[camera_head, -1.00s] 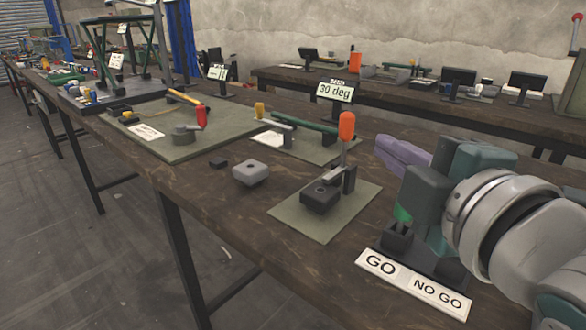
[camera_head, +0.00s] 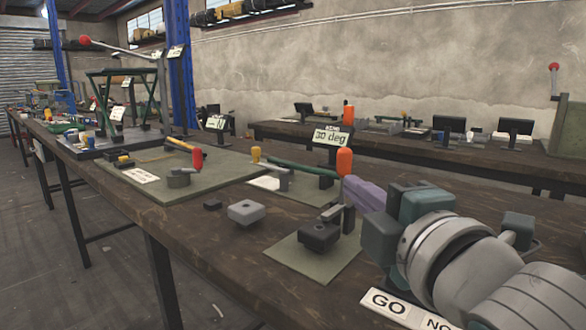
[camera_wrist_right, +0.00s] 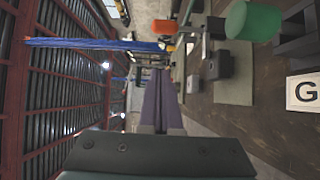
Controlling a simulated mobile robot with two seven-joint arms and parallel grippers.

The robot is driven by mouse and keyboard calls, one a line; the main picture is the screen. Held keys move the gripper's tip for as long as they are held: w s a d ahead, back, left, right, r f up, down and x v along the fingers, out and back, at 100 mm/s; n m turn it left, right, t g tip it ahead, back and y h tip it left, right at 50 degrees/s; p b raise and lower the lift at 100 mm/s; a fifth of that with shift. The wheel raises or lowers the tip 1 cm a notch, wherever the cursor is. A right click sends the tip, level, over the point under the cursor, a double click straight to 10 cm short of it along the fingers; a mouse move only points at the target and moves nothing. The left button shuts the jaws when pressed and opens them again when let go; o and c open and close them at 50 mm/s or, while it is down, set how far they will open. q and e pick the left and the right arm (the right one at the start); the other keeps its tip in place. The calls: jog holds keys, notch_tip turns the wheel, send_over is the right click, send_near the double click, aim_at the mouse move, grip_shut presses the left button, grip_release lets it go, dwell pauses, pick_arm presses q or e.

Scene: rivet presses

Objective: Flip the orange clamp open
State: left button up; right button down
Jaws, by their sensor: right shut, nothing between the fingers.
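The orange clamp has an upright orange handle (camera_head: 344,162) on a grey metal arm, standing on a small green plate (camera_head: 335,262). The clamp's arm reaches over a dark block (camera_head: 318,237). The orange handle also shows in the wrist view (camera_wrist_right: 163,26), near the top. My right gripper (camera_head: 351,188) has purple fingers, shut together and empty. Its tips are close beside the handle, on its right and slightly lower in the head view; I cannot tell whether they touch. In the wrist view the shut fingers (camera_wrist_right: 159,82) point up the picture. My left gripper is not in view.
A grey block (camera_head: 246,212) and a small black piece (camera_head: 212,205) lie left of the plate. A GO / NO GO sign (camera_head: 388,302) lies in front. A green cylinder (camera_wrist_right: 253,22) shows in the wrist view. A red-handled clamp (camera_head: 197,158) stands farther back.

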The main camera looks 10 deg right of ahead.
jog(key=w+d+b, duration=0.1)
jog(key=w+d, duration=0.1)
jog(key=w, duration=0.7)
jog(key=shift+w+d+b, duration=0.25)
jog(key=shift+w+b, duration=0.05)
jog(key=shift+w, duration=0.05)
jog(key=shift+f, duration=0.1)
